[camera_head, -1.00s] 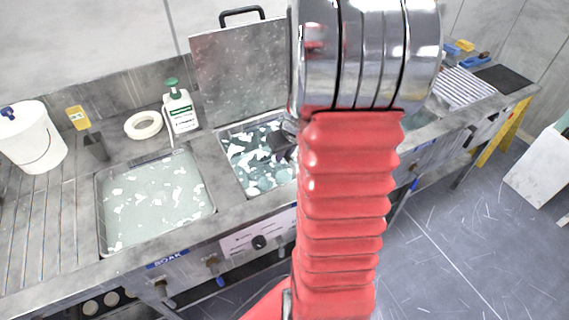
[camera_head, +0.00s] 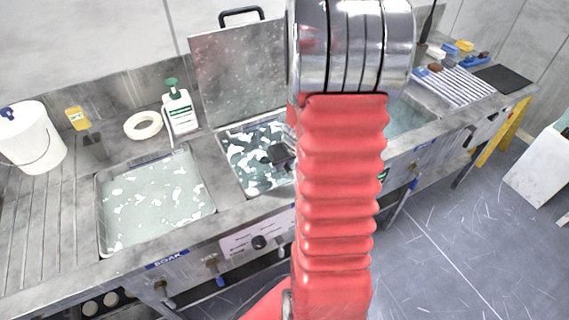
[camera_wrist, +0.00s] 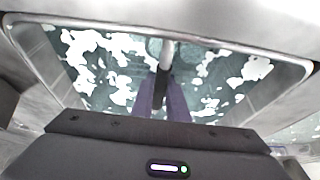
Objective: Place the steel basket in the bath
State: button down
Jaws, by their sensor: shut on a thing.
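The middle bath (camera_head: 229,167) is a steel basin set in the counter, filled with greenish water and patches of white foam. My gripper (camera_head: 281,155) is low over this bath, partly hidden by my red arm. In the wrist view its two dark fingers (camera_wrist: 163,92) are shut on a pale handle with a black grip (camera_wrist: 167,54), which I take as part of the steel basket. The basket's body cannot be made out; foam and my gripper cover that area. The bath rim (camera_wrist: 291,85) surrounds the fingers in the wrist view.
A raised steel lid (camera_head: 238,70) stands behind the bath. A left basin marked SOAK (camera_head: 104,238) holds foamy water.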

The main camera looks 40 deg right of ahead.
jog(key=c, duration=1.7)
grip_release()
jog(key=shift+c, duration=0.2)
jog(key=shift+v, duration=6.05)
jog(key=s+a+r+n, duration=0.1)
jog(key=a+r, duration=0.3)
jog(key=a, duration=0.5)
jog(key=s+a+r+n+t, duration=0.1)
jog(key=s+a+r, duration=0.3)
jog(key=a, duration=0.6)
jog(key=s+a+r+n+y, duration=0.1)
jog(key=s+a+r, duration=0.2)
jog(key=a, duration=0.7)
notch_tip(320, 180, up, 2)
jog(key=shift+r, duration=0.1)
